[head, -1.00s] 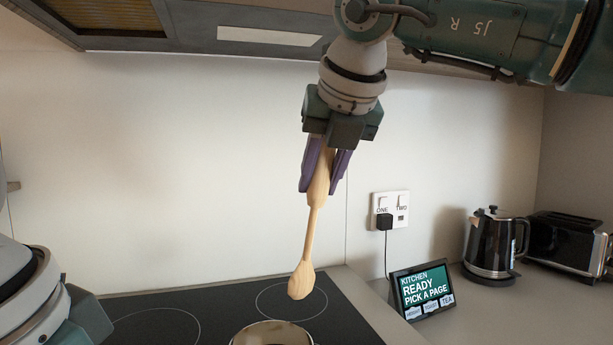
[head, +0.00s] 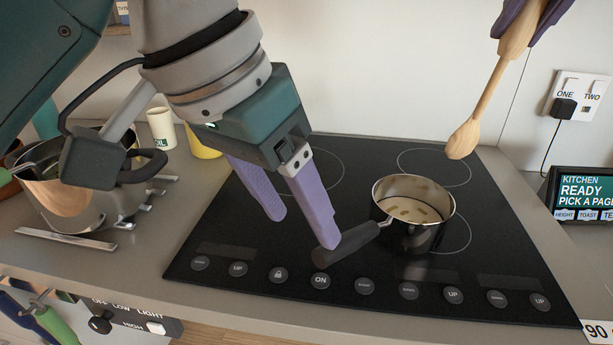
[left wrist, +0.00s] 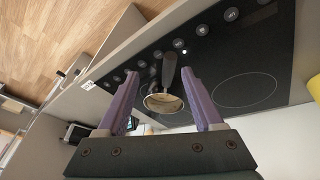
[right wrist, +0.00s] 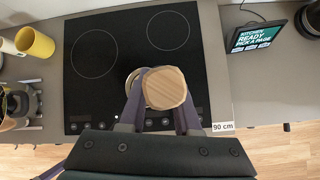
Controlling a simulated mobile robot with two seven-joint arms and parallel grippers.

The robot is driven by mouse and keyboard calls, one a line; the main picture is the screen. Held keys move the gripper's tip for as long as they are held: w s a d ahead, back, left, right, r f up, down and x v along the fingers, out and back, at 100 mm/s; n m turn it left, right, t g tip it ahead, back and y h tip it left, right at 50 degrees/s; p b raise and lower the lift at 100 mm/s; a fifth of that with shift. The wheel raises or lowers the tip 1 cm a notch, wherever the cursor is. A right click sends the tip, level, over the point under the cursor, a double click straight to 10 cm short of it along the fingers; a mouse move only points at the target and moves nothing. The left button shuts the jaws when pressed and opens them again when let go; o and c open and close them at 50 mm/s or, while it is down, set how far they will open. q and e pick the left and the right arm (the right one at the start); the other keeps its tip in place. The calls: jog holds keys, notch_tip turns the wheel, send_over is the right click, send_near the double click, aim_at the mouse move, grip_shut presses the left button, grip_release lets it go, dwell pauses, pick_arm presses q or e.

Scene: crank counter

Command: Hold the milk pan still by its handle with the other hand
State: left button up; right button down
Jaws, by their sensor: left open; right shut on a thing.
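The milk pan (head: 408,236) is a small dark pan with pale contents, standing on the black hob. Its dark handle (head: 346,244) points left toward the front of the hob. My left gripper (head: 305,232) is open, its purple fingers above and beside the handle's end in the head view. In the left wrist view the pan (left wrist: 163,103) and its handle (left wrist: 169,68) lie between the two spread fingers. My right gripper (right wrist: 157,100) is shut on a wooden spoon (head: 484,105), which hangs above and right of the pan. The right fingers are mostly cut off in the head view.
The hob (head: 240,235) has touch buttons along its front edge. A metal pot (head: 85,205) on a rack, a white cup (head: 161,128) and a yellow cup (right wrist: 36,43) stand to the left. A display tablet (head: 585,190) stands right, below a wall socket (head: 578,98).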

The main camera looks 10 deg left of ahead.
pick_arm(q)
jog(key=s+d+f+n+t+h, duration=0.1)
jog(key=d+f+n+h, duration=0.35)
jog(key=n, duration=0.55)
jog(key=n+t, duration=0.7)
jog(key=n, duration=1.4)
send_near(346, 243)
jog(key=a+f+n, duration=0.1)
jog(key=shift+h, duration=0.25)
jog(key=x, duration=1.1)
jog(key=shift+w+d+f, duration=0.1)
jog(key=shift+w, duration=0.25)
grip_shut()
